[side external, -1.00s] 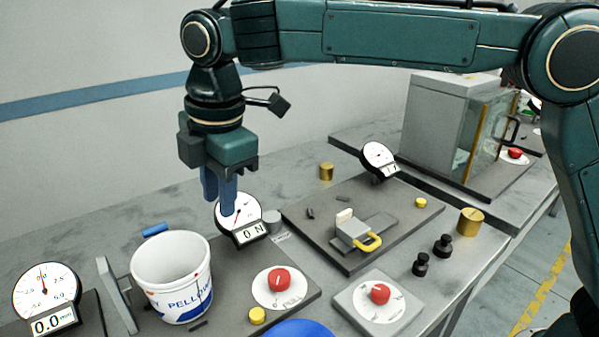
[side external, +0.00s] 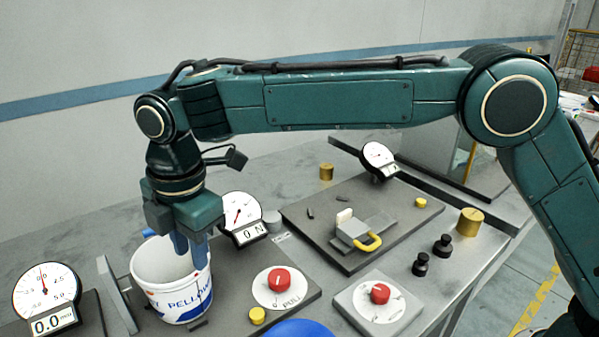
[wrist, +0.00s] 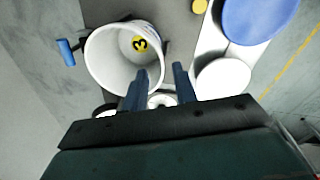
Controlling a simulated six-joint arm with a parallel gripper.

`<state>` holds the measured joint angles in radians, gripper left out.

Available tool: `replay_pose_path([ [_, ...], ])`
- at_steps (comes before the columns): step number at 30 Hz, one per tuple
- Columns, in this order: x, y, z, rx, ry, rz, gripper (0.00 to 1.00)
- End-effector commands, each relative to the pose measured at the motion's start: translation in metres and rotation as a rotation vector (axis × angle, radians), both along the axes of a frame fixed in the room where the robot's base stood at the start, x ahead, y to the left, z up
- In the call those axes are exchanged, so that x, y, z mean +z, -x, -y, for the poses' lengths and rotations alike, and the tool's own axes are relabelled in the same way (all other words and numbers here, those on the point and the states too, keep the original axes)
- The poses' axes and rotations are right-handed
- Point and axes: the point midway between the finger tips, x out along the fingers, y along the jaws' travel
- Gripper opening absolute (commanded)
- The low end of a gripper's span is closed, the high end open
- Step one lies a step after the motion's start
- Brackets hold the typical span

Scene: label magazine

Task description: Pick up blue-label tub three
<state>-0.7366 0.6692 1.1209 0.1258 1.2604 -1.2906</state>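The white tub (side external: 150,275) with blue lettering and a blue patch stands upright on the grey plate at the lower left. In the wrist view, the tub (wrist: 105,58) shows a yellow disc marked 3 on its inside bottom. My gripper (side external: 192,262) points down at the tub's right rim. In the wrist view, my gripper (wrist: 160,70) has its blue fingers apart, one over the tub's opening and the other outside the wall. Nothing is between them but possibly the rim; contact cannot be told. The fingers hide part of the rim.
A dial gauge (side external: 239,218) stands close behind the tub on the right. Another gauge (side external: 45,293) and an upright grey plate (side external: 116,296) are on its left. A red knob (side external: 278,280) and a blue round thing (side external: 298,328) are to the right.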

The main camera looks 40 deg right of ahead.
Motion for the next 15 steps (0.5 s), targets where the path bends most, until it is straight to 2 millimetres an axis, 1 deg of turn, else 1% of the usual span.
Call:
replay_pose_path([
  [1, -0.009, -0.001, 0.000, -0.001, 0.002, -0.002, 0.28],
  [6, -0.031, -0.003, -0.001, -0.001, 0.000, -0.001, 0.28],
  [10, -0.039, -0.004, -0.001, -0.001, 0.000, 0.000, 0.28],
  [15, -0.042, -0.004, -0.001, -0.002, -0.001, 0.001, 0.28],
])
